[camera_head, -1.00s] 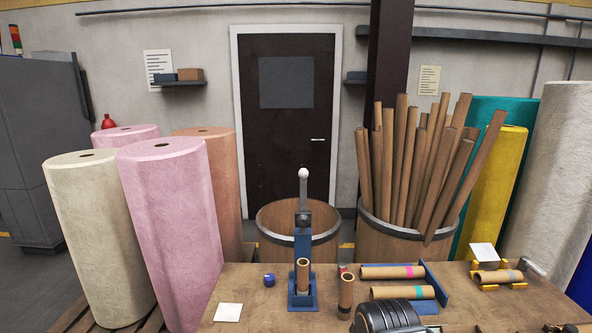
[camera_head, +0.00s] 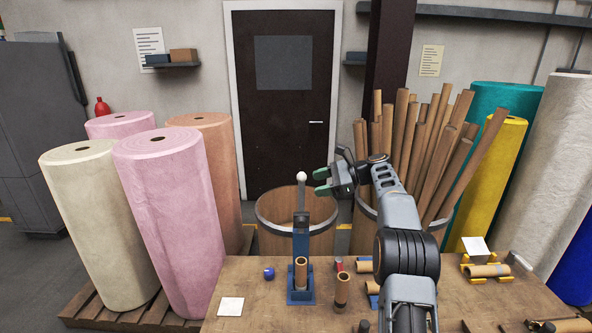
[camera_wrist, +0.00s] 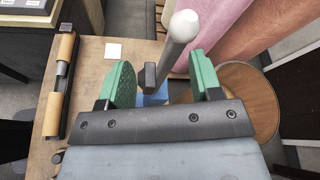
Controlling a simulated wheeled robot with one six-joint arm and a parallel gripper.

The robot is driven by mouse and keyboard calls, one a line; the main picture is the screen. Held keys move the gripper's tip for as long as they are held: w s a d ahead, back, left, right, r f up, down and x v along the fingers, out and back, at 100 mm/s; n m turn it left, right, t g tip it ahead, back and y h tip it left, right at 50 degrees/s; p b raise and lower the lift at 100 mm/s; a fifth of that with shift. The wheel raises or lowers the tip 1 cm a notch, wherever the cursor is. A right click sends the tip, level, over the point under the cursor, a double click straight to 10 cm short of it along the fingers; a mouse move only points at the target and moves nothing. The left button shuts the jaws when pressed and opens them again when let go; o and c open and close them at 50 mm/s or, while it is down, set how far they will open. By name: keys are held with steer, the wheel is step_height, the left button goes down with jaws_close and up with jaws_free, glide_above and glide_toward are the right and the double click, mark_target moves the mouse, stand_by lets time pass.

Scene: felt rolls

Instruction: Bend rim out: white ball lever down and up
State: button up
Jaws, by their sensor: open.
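The white ball (camera_head: 301,176) tops a grey lever (camera_head: 300,197) that stands nearly upright on a blue press (camera_head: 301,245). A brown cardboard tube (camera_head: 301,273) stands upright in the press's base. My gripper (camera_head: 321,182) has green fingers, is open and empty, and hangs just right of the ball at about its height. In the wrist view, the ball (camera_wrist: 184,24) appears beyond the fingertips, and the lever shows in the gap between the open fingers (camera_wrist: 161,78). I see no contact with the ball. My arm hides part of the table's right side.
Another upright tube (camera_head: 342,290) and a small blue ball (camera_head: 268,273) stand near the press. A white card (camera_head: 230,307) lies front left on the table (camera_head: 255,300). Behind are a wooden barrel (camera_head: 275,238) and a barrel of tall tubes (camera_head: 362,213). The table's left front is mostly clear.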

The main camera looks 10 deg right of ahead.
steer(key=shift+w+d+m+y+p, duration=0.65)
steer(key=shift+d+y, duration=1.35)
steer(key=shift+d, duration=0.7)
steer(key=b+x, duration=0.1)
steer(key=x, duration=1.1)
steer(key=shift+a, duration=0.45)
steer(key=shift+r, duration=0.15)
jaws_close()
